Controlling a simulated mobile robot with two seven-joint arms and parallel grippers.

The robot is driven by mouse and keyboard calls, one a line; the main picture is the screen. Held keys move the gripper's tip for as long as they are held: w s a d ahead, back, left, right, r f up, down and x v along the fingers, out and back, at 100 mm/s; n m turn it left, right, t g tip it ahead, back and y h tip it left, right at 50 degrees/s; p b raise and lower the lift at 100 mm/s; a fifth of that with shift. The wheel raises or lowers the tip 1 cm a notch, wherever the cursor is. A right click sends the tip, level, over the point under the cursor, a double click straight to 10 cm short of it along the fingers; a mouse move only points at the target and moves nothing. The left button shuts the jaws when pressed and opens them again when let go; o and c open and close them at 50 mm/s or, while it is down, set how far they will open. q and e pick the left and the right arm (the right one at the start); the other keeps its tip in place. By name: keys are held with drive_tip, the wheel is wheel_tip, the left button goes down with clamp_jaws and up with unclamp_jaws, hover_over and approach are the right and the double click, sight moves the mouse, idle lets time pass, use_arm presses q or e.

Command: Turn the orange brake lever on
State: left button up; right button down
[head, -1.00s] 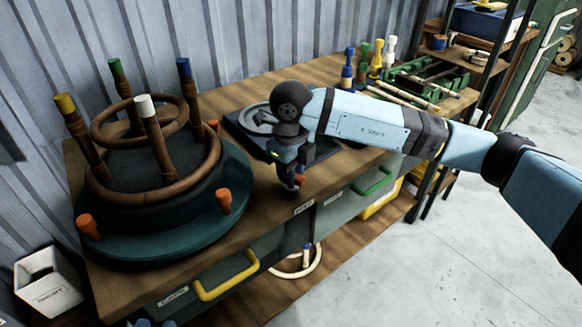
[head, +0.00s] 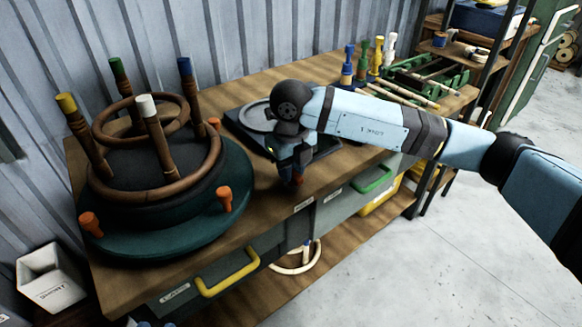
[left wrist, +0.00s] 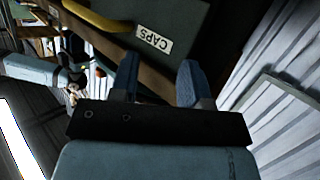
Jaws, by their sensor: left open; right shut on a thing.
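My right gripper (head: 292,180) points down at the front edge of the bench, right of the round bending stand (head: 215,215).
A dark square plate with a disc (head: 325,150) lies behind my right gripper. Coloured pegs and a green tray (head: 440,80) stand at the bench's right. Drawers with yellow (head: 228,278) and green handles are below. A white bin (head: 50,280) stands at lower left.

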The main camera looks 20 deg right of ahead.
drive_tip(key=c, duration=1)
unclamp_jaws()
drive_tip(key=shift+o, duration=0.2)
drive_tip(key=shift+r, duration=0.2)
use_arm(q)
drive_tip(key=a+f+g+p, duration=0.1)
drive_tip(key=s+a+f+y+p, duration=0.1)
drive_tip(key=f, duration=0.1)
drive_tip(key=shift+s+g, duration=0.2)
drive_tip(key=shift+g, duration=0.2)
use_arm(e)
wheel_tip(320, 180, up, 13)
drive_tip(key=shift+r, duration=0.2)
use_arm(q)
drive_tip(key=shift+s+f, duration=0.1)
